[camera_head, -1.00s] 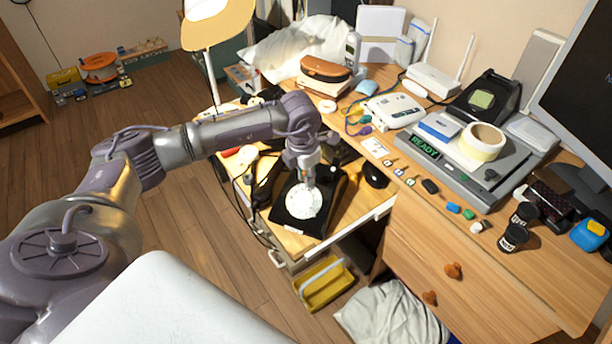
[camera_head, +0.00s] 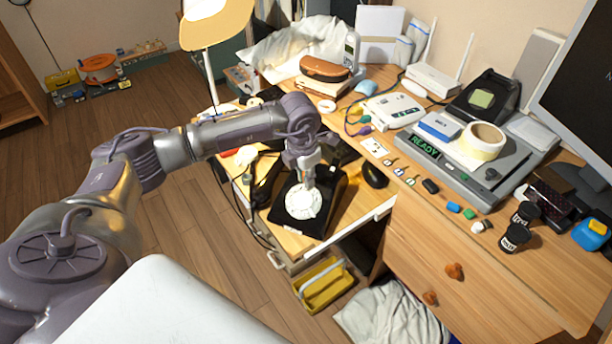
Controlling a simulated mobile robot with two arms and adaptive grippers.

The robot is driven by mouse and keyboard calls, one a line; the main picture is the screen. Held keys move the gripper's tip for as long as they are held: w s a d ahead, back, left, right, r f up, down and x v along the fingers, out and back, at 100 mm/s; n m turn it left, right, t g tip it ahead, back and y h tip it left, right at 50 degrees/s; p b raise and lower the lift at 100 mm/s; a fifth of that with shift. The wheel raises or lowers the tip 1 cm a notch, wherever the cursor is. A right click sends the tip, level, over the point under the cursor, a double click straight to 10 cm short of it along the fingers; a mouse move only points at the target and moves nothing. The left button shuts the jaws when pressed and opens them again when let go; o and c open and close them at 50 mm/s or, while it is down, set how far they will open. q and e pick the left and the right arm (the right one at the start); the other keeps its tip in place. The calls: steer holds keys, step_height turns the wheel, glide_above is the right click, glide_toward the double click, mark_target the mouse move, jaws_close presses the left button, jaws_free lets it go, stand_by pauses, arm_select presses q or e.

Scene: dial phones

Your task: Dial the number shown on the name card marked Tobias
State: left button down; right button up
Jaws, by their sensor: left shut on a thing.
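A black rotary phone (camera_head: 312,226) with a white round dial (camera_head: 300,207) stands on the lower desk in the middle of the head view. My left gripper (camera_head: 308,184) reaches down from above with its tips at the upper part of the dial, and its jaws are shut on the dial. The gripper hides part of the dial, and the dial's digits are too small to read. A small white card (camera_head: 375,147) lies on the desk to the right; its writing is unreadable, so I cannot tell whether it is marked Tobias. My right gripper is not in view.
A black handset-like object (camera_head: 265,182) is left of the phone and a dark mouse (camera_head: 375,176) right of it. A grey device reading READY (camera_head: 470,165) carries a tape roll (camera_head: 482,142). A lamp (camera_head: 216,25) stands behind my left arm.

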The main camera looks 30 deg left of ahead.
arm_select(q)
steer(key=shift+w+f+b, duration=0.15)
steer(key=shift+f+b, duration=0.2)
stand_by(0.4)
steer(key=shift+d, duration=0.6)
steer(key=shift+d, duration=0.1)
steer(key=shift+s+d+f, duration=0.15)
steer(key=shift+s+d, duration=0.05)
steer(key=shift+d, duration=0.3)
